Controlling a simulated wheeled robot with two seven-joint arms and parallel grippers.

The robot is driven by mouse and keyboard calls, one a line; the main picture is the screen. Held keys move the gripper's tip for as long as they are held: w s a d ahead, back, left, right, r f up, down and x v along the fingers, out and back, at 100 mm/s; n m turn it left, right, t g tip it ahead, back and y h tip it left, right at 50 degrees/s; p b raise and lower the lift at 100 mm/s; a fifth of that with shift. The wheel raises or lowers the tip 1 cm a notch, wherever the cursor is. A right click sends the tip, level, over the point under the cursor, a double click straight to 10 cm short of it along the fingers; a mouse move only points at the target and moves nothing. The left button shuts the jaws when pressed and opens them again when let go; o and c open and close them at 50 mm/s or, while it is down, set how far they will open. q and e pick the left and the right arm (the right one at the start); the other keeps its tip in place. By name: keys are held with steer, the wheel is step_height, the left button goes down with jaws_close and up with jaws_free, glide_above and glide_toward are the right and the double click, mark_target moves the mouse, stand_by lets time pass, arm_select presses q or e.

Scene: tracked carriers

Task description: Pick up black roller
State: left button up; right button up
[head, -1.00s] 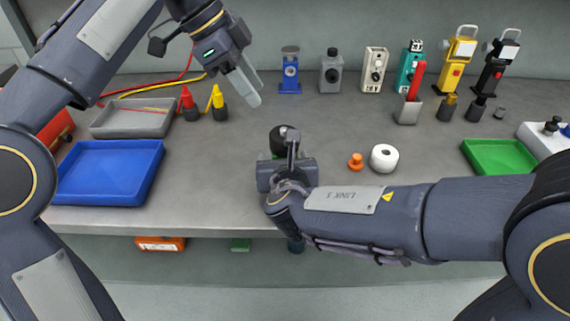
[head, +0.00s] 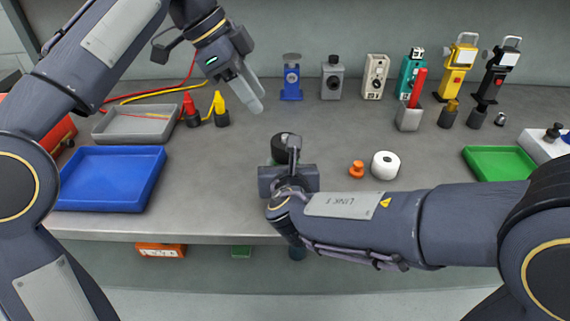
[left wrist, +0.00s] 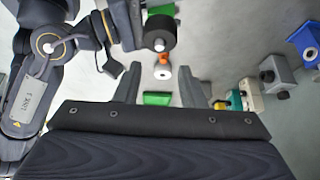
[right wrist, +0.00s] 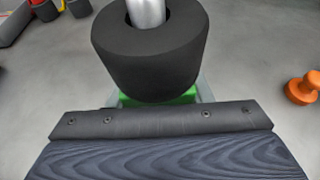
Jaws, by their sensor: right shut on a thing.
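The black roller (head: 281,143) is a thick black cylinder, partly hidden behind my right wrist in the head view. In the right wrist view the roller (right wrist: 150,48) fills the top middle, with a metal shaft in its top and a green part (right wrist: 160,96) below it. My right gripper (right wrist: 157,97) is shut on it, its fingers mostly hidden at either side. I cannot tell whether it touches the bench. The roller (left wrist: 160,34) also shows in the left wrist view. My left gripper (head: 250,92) is open and empty above the bench, left of the roller; its fingers (left wrist: 158,85) stand apart.
An orange knob (head: 356,169) and a white roll (head: 385,165) stand right of the roller. A blue tray (head: 148,185) and grey tray (head: 103,138) lie left, a green tray (head: 530,172) right. Several devices line the back. The bench (head: 225,190) is clear beside the roller.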

mark_target(282, 136)
arm_select(q)
steer(key=o, duration=0.4)
steer(key=shift+s+d+r+n, duration=0.15)
steer(key=shift+s+d+n, duration=0.05)
steer(key=shift+n, duration=0.1)
steer(key=shift+o, duration=0.9)
steer(key=shift+s+d+r+n+t+y, duration=0.4)
steer(key=shift+r+n+t+y, duration=0.1)
steer(key=shift+n, duration=0.4)
steer(key=shift+n+y, duration=0.3)
steer(key=shift+n, duration=0.1)
steer(key=x, duration=0.6)
steer(key=shift+d+f, duration=0.25)
steer(key=shift+a+x, duration=0.2)
steer(key=shift+x, duration=2.4)
